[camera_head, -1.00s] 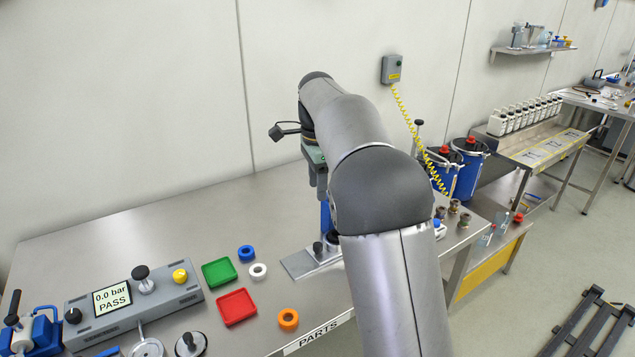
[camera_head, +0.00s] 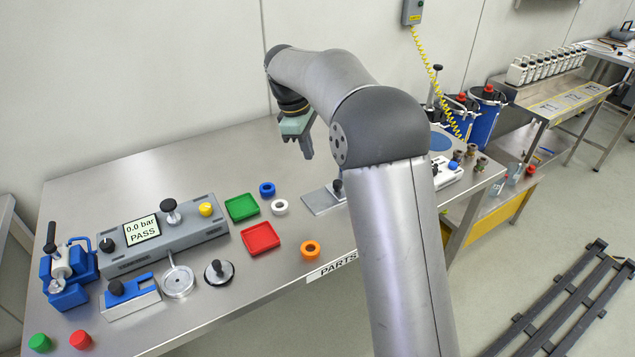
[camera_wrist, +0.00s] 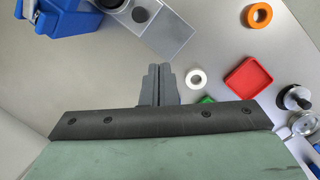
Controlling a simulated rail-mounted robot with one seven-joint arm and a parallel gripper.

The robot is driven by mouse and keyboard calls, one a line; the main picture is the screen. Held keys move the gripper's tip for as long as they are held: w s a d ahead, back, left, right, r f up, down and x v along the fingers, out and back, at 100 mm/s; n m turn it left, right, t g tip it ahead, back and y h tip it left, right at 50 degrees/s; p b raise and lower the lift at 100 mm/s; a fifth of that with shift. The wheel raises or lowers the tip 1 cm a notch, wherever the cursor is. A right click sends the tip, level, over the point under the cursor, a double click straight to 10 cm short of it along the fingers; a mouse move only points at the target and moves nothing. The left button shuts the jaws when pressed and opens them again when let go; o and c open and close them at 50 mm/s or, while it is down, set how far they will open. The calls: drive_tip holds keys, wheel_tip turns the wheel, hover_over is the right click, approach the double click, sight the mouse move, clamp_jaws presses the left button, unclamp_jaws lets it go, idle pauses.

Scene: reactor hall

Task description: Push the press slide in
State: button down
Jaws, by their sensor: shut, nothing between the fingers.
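A flat grey metal plate (camera_head: 318,203) with a black knob (camera_head: 338,187) lies on the bench, partly hidden by my arm; it looks like the press slide. In the wrist view the plate (camera_wrist: 172,36) and knob (camera_wrist: 140,14) are at the top, beside a blue body (camera_wrist: 68,17), probably the press, cut off by the picture edge. My arm hides most of the press in the head view. My gripper (camera_head: 306,150) is above the bench, to the left of the knob. Its fingers (camera_wrist: 160,84) are together and empty, apart from the plate.
A white ring (camera_head: 279,207), a blue ring (camera_head: 267,189), an orange ring (camera_head: 310,249), a green tray (camera_head: 242,207) and a red tray (camera_head: 260,238) lie left of the plate. A grey test unit (camera_head: 163,237) is farther left. The back left of the bench is clear.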

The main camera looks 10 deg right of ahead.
drive_tip(key=a+f+n, duration=0.1)
drive_tip(key=a+n, duration=0.1)
drive_tip(key=n, duration=0.4)
approach(330, 193)
drive_tip(key=shift+n, duration=0.3)
drive_tip(key=a+f, duration=0.2)
drive_tip(key=f, duration=0.1)
drive_tip(key=a+f, duration=0.1)
drive_tip(key=shift+s+f+p, duration=0.35)
drive_tip(key=d, duration=0.2)
drive_tip(key=shift+w+d+r+p, duration=0.1)
drive_tip(key=shift+d+r+p, duration=0.1)
drive_tip(key=shift+d+p, duration=0.15)
drive_tip(key=shift+d+f, duration=0.1)
drive_tip(key=shift+d, duration=0.45)
drive_tip(key=shift+w, duration=0.15)
